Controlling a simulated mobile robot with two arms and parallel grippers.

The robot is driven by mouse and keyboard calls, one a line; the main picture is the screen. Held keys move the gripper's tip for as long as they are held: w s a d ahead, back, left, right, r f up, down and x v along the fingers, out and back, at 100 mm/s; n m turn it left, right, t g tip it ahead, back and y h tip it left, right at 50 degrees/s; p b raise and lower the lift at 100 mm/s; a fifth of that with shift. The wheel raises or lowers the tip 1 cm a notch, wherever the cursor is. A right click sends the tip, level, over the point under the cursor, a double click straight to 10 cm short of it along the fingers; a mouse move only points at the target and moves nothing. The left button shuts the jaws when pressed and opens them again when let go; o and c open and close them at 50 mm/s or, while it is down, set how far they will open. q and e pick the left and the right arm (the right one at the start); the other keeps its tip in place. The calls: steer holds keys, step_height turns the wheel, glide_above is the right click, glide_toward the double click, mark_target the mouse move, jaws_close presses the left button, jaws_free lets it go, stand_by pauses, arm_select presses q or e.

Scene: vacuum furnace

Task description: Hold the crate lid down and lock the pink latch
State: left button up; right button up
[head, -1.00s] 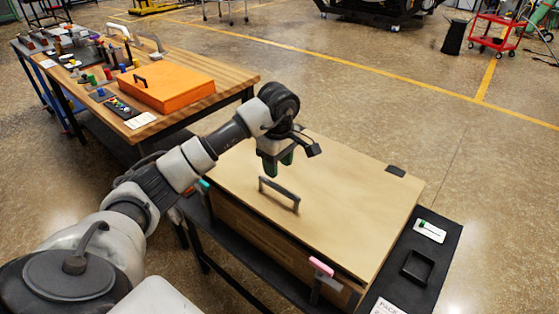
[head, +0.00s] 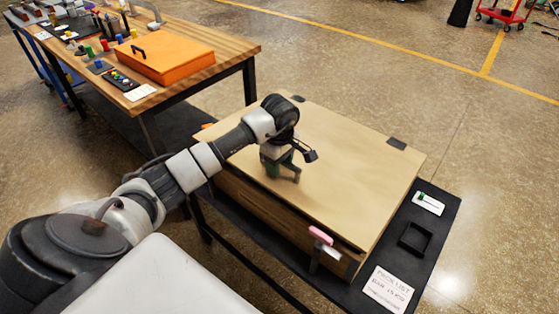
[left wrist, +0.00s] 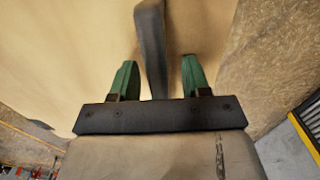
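The wooden crate (head: 265,212) stands on a dark table with its flat tan lid (head: 350,170) on top. A dark line shows under the lid's front edge near the latch; I cannot tell if the lid is fully seated. The pink latch (head: 320,235) is on the crate's front side, toward the right corner, with a grey metal part below it. My left gripper (head: 280,166) is down at the grey lid handle (head: 297,174) and partly hides it. In the left wrist view the handle (left wrist: 151,45) passes between the open green fingers (left wrist: 158,78), with gaps on both sides.
The dark table (head: 440,225) bears a small black tray (head: 415,238), a white plate with a green piece (head: 428,203) and a printed card (head: 388,290). A wooden workbench (head: 215,65) with an orange case (head: 165,55) stands behind left. The space around the latch looks clear.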

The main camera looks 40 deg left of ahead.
arm_select(q)
jaws_close()
steer(key=shift+s+f+b, duration=0.1)
steer(key=shift+f+b, duration=1.5)
stand_by(1.1)
